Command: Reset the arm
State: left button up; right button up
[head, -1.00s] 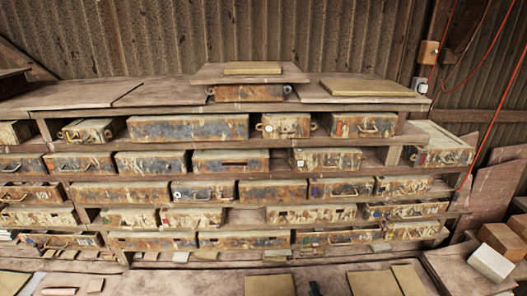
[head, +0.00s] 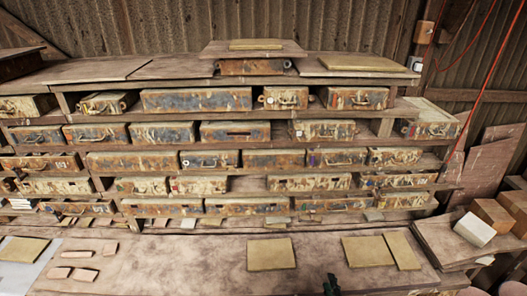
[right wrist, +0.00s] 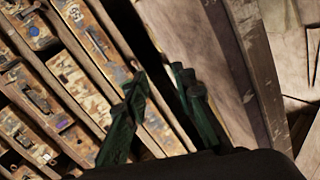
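My right gripper (head: 331,285) shows only as a small dark tip at the bottom edge of the head view, over the worktable (head: 200,262). In the right wrist view its two dark green fingers (right wrist: 161,76) stand apart with a gap between them. Nothing is held between them. Rows of worn metal boxes (right wrist: 85,75) lie beyond the fingers at the left of that view. My left gripper is in neither view.
A wooden shelf (head: 150,68) full of rusty boxes stands behind the table. Yellowish flat tiles (head: 271,254) and small pinkish pieces (head: 85,275) lie on the table. Brown blocks and a white block (head: 474,229) sit at the right. Much of the table's middle is bare.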

jog(key=s+d+f+m+g, duration=0.4)
jog(key=s+m, duration=0.1)
jog(key=s, duration=0.5)
jog(key=s+d+f+m+g, duration=0.3)
jog(key=s+d+f+m, duration=0.15)
jog(key=s, duration=0.65)
jog(key=s+d+f+m+g, duration=0.3)
jog(key=s+f+m+g, duration=0.15)
jog(key=s, duration=0.55)
notch_tip(320, 180, down, 30)
jog(key=s+a+r+b, duration=0.1)
jog(key=s+b, duration=0.1)
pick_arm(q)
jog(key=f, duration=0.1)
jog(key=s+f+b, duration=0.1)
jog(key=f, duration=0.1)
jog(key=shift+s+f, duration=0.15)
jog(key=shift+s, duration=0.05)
pick_arm(e)
jog(key=s+f+g, duration=0.1)
jog(key=s+f, duration=1.8)
jog(key=f, duration=0.1)
jog(key=shift+f+n+g, duration=0.25)
jog(key=shift+n+g, duration=0.05)
jog(key=shift+g, duration=0.05)
jog(key=shift+s+a, duration=0.1)
